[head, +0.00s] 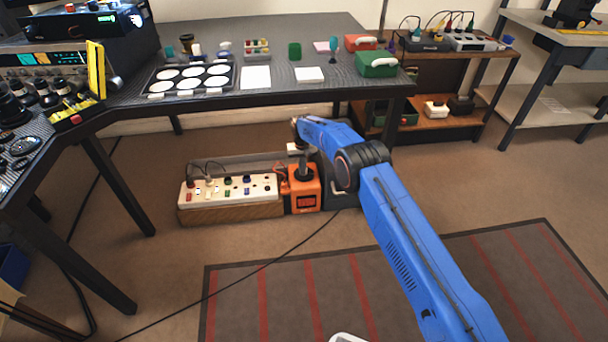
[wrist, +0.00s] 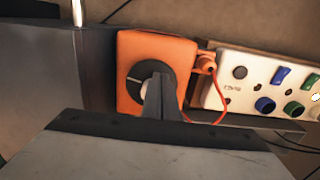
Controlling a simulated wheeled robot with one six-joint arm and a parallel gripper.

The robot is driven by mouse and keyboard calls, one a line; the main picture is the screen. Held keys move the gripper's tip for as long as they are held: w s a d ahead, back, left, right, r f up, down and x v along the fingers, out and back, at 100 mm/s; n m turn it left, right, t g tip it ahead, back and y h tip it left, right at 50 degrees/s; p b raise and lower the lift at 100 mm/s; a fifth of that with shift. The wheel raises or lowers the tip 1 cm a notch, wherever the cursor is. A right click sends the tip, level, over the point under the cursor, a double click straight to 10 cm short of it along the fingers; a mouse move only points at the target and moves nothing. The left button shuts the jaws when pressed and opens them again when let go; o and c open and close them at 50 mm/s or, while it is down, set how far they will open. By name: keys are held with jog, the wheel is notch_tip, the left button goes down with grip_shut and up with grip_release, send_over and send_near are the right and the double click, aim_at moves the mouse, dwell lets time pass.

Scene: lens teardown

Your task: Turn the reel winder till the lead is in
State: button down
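The orange reel winder (head: 304,197) stands on the floor at the right end of a white socket panel. In the wrist view the winder (wrist: 135,52) has a round black knob (wrist: 136,77) on its face. A thin orange lead (wrist: 222,95) loops out from an orange plug at the winder's corner, beside the panel. My gripper (wrist: 160,88) is at the knob, its dark finger overlapping the knob and hiding part of it. Contact and the gap between the fingers cannot be made out. In the head view my arm reaches down over the winder.
The white socket panel (head: 232,187) with coloured plugs sits on a wooden base beside the winder. A dark bench (head: 290,97) with lens parts stands behind. A black cable (head: 270,262) crosses the floor to a striped mat (head: 285,310). Open carpet lies left of the mat.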

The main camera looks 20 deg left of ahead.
jog(key=shift+s, duration=0.2)
jog(key=shift+s+r, duration=0.1)
jog(key=shift+s, duration=0.1)
notch_tip(320, 180, up, 6)
jog(key=shift+f, duration=0.1)
dwell(0.5)
jog(key=shift+w+d, duration=0.1)
jog(key=shift+d, duration=0.05)
jog(key=shift+w+d+r+t+y, duration=0.25)
jog(key=shift+w+d+t+y, duration=0.1)
jog(key=shift+d+t, duration=0.25)
jog(key=shift+w+d+r+t+y, duration=0.2)
jog(key=shift+d+t+y, duration=0.15)
jog(key=shift+d+t, duration=0.25)
jog(key=shift+f, duration=0.1)
send_over(305, 178)
jog(key=d, duration=0.1)
jog(key=shift+s+d+x, duration=0.15)
jog(key=shift+d+x, duration=0.05)
jog(key=shift+x, duration=0.9)
jog(key=shift+s+d+x, duration=0.15)
jog(key=shift+s+x, duration=0.05)
jog(key=shift+x, duration=0.9)
jog(key=shift+s+d+x, duration=0.15)
jog(key=shift+d+x, duration=0.05)
jog(key=shift+x, duration=0.9)
